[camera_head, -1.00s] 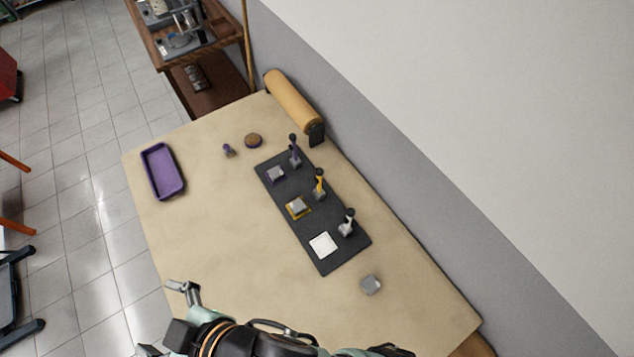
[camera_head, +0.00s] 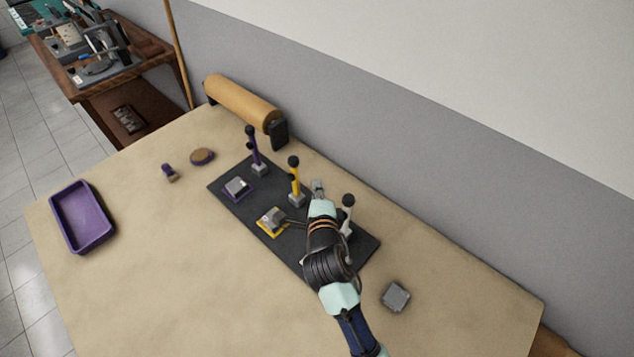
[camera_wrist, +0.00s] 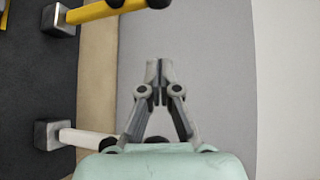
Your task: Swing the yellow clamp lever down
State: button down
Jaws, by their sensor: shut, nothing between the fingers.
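The yellow clamp lever (camera_head: 295,178) stands upright on the dark base plate (camera_head: 225,189), with a black knob on top and a grey foot block. A grey block sits on the yellow-edged pad (camera_head: 264,227) in front of it. My gripper (camera_head: 318,185) is shut and empty, just right of the yellow lever and apart from it. In the wrist view my gripper (camera_wrist: 156,70) shows its fingertips together. The yellow lever (camera_wrist: 97,11) runs along the top left there, and the white lever (camera_wrist: 84,137) lies lower left.
A purple lever (camera_head: 253,150) stands left of the yellow one; a white lever (camera_head: 347,210) stands right, partly behind my arm. A purple tray (camera_head: 107,238), a tan roll (camera_head: 240,103), a brown disc (camera_head: 202,156), a small purple piece (camera_head: 169,172) and a loose grey block (camera_head: 396,297) are on the table.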

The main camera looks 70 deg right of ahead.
jog(key=shift+s+d+f+m, duration=0.25)
jog(key=shift+s+d+m, duration=0.05)
jog(key=shift+d+m, duration=0.1)
send_over(295, 178)
jog(key=s+d, duration=0.2)
jog(key=shift+s+a+f+b, duration=0.15)
jog(key=shift+s+f+b, duration=0.05)
jog(key=shift+f+b, duration=0.25)
jog(key=shift+f, duration=0.15)
